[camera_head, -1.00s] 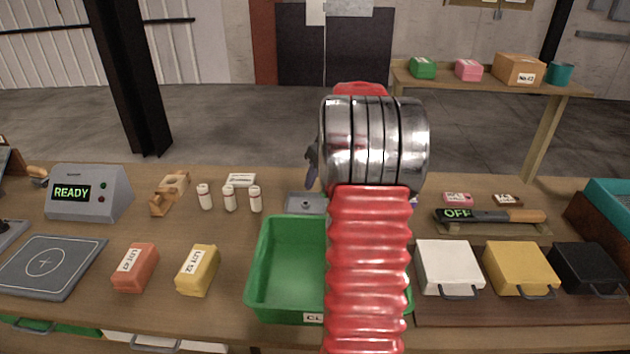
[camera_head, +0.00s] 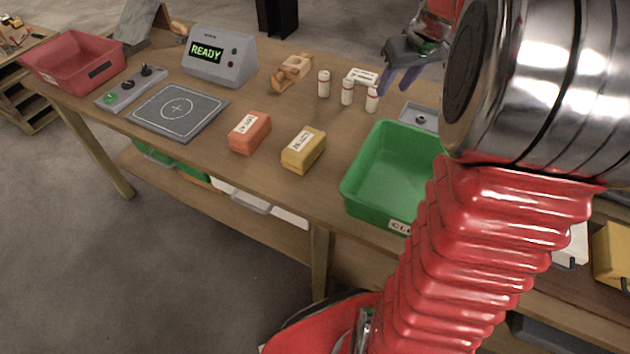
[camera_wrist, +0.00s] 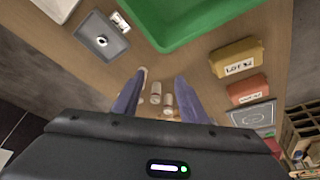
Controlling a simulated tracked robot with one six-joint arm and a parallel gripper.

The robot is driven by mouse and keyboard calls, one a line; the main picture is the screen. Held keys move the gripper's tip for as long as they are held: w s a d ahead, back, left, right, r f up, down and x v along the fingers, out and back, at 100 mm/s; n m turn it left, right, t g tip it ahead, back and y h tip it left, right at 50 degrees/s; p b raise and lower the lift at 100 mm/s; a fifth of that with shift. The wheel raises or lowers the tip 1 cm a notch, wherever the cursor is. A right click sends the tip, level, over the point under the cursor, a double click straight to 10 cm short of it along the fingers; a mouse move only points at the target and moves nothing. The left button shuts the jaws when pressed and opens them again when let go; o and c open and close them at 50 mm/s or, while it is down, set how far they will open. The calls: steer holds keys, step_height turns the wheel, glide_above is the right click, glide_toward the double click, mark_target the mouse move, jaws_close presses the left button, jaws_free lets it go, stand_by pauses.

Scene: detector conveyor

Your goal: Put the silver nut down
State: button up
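A small ring-shaped silver piece, apparently the silver nut (camera_wrist: 102,41), lies on a grey square tray (camera_wrist: 116,48) in the wrist view. In the head view it shows as a small round spot (camera_head: 420,119) on the tray (camera_head: 408,111), beside the green bin. My gripper (camera_head: 398,86) is above the table, just behind and left of that tray. In the wrist view its two purple fingers (camera_wrist: 161,75) are apart, with nothing held between them. White bottles show beyond the gap.
The green bin (camera_head: 364,201) stands right of the yellow block (camera_head: 304,150) and orange block (camera_head: 249,132). White bottles (camera_head: 347,92) stand under and near my gripper. A READY display box (camera_head: 220,56), a grey pad (camera_head: 178,111) and a red bin (camera_head: 62,76) are left.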

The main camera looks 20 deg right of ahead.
steer(key=s+a+r, duration=0.2)
steer(key=s+a, duration=0.2)
steer(key=a, duration=0.5)
steer(key=s+a+r, duration=0.1)
steer(key=s+a, duration=0.3)
steer(key=a, duration=0.6)
steer(key=s+a+f+t, duration=0.1)
steer(key=s+a+f, duration=0.2)
steer(key=s+a, duration=0.7)
steer(key=shift+s+n, duration=0.4)
steer(key=shift+s, duration=0.4)
steer(key=shift+a, duration=0.1)
